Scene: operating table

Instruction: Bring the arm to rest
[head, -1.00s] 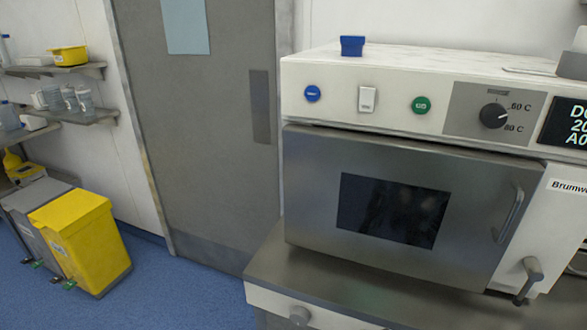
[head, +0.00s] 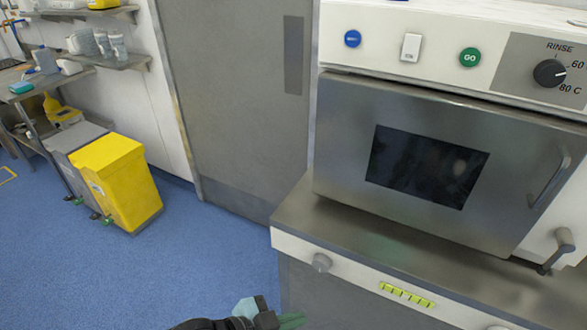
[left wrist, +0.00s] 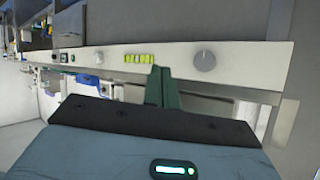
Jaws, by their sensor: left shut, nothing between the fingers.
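My left gripper (head: 291,320) shows at the bottom edge of the head view, with dark and pale blue parts and green fingers. It is in front of the steel counter and low. In the left wrist view its green fingers (left wrist: 162,88) are together, with nothing between them. The fingers point toward the white counter front with its knob and yellow-green label, and no contact can be made out. My right gripper is in neither view.
A washer with a shut steel door (head: 410,170) stands on the steel counter (head: 340,225). A grey door (head: 225,110) is behind. A yellow bin (head: 120,180) and a grey bin (head: 78,140) stand at left. The blue floor (head: 200,265) between is clear.

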